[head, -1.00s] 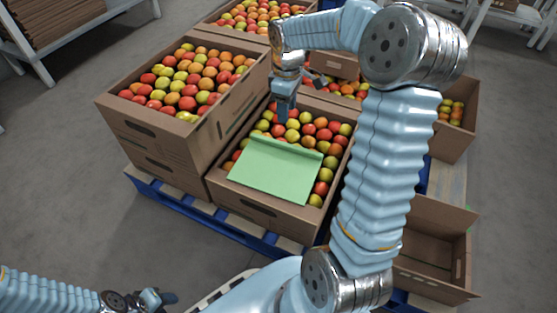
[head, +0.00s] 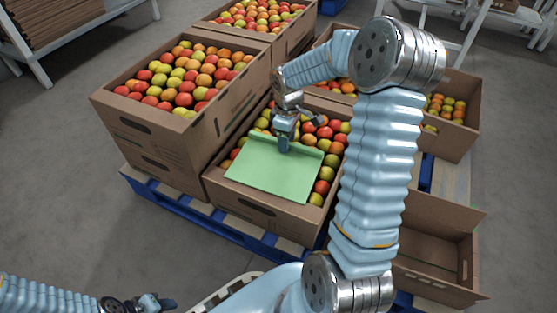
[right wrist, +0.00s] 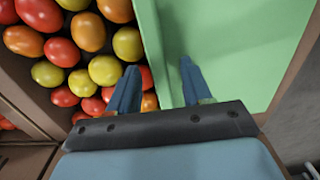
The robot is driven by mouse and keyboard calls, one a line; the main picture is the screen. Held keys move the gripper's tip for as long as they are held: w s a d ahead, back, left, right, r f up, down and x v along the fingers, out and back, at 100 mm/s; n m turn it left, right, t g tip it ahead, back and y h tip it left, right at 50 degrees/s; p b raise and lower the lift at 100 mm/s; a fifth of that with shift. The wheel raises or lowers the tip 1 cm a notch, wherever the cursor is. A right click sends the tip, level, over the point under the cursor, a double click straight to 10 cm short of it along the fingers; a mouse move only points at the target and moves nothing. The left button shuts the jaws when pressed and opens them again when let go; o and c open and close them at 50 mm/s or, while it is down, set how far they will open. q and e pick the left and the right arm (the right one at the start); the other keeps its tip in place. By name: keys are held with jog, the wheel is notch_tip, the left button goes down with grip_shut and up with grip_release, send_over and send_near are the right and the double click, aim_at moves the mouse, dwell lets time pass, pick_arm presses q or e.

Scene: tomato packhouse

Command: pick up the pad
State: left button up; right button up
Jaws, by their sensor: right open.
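The green pad (head: 272,170) lies on top of the tomatoes in the near middle box (head: 262,212), with a raised fold along its far edge. My right gripper (head: 283,146) is at that far edge, pointing down and open. In the right wrist view, one finger of the right gripper (right wrist: 156,88) is over the tomatoes and the other is over the pad (right wrist: 225,50), with the pad's edge between them. I cannot tell whether the fingers touch the pad. My left gripper (head: 160,303) is at the bottom left, far from the pad; its jaws are too small to judge.
A taller stack of tomato boxes (head: 150,130) stands directly left of the pad's box. An empty open box (head: 435,245) stands at the right. More tomato boxes are behind, on a blue pallet (head: 190,208).

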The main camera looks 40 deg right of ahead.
jog(key=shift+c, duration=0.5)
grip_shut()
jog(key=shift+r, duration=0.1)
jog(key=shift+r, duration=0.45)
notch_tip(320, 180, up, 3)
jog(key=shift+f+p, duration=0.15)
jog(key=shift+p, duration=0.45)
jog(key=s+a+r+p, duration=0.1)
jog(key=s+a+r, duration=0.2)
jog(key=s, duration=0.3)
jog(key=s+a+r+p, duration=0.1)
jog(key=s+a+r, duration=0.2)
jog(key=s+r, duration=0.3)
jog(key=shift+s+a+r, duration=0.15)
jog(key=shift+s+a, duration=0.05)
jog(key=shift+a, duration=0.1)
